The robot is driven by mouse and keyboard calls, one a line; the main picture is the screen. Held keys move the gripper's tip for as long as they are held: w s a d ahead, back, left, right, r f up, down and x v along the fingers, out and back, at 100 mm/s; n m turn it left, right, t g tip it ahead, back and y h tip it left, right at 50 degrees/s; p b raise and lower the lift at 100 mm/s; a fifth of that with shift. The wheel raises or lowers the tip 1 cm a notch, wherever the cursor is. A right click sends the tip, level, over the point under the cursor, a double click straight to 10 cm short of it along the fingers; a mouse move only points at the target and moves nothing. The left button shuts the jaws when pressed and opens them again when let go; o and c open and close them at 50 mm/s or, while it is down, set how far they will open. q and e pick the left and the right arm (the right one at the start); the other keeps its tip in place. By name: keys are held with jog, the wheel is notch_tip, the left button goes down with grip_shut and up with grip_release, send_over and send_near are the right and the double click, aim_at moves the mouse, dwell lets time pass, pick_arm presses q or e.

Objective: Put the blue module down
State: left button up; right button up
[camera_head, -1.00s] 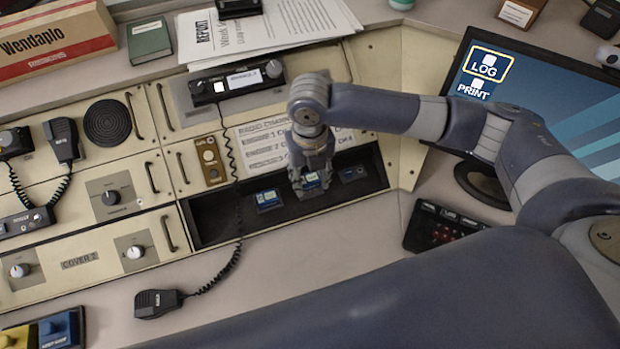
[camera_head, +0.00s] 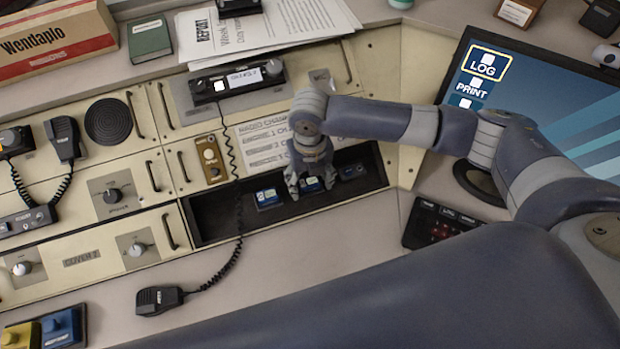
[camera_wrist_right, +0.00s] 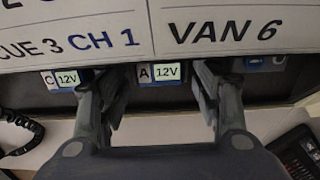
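The blue module (camera_head: 312,185) sits in the dark recess of the console, in the middle of a row of modules. My left gripper is not in view.
A label panel (camera_head: 270,145) lies just behind the recess. A coiled cord hangs across the recess's left part to a hand microphone (camera_head: 160,300). A keypad (camera_head: 436,226) and a monitor (camera_head: 545,100) stand to the right.

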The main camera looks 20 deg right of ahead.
aim_at(310, 184)
notch_tip(310, 184, up, 12)
jog(key=shift+r+b, duration=0.15)
jog(key=shift+b, duration=0.2)
dwell(0.4)
dwell(0.4)
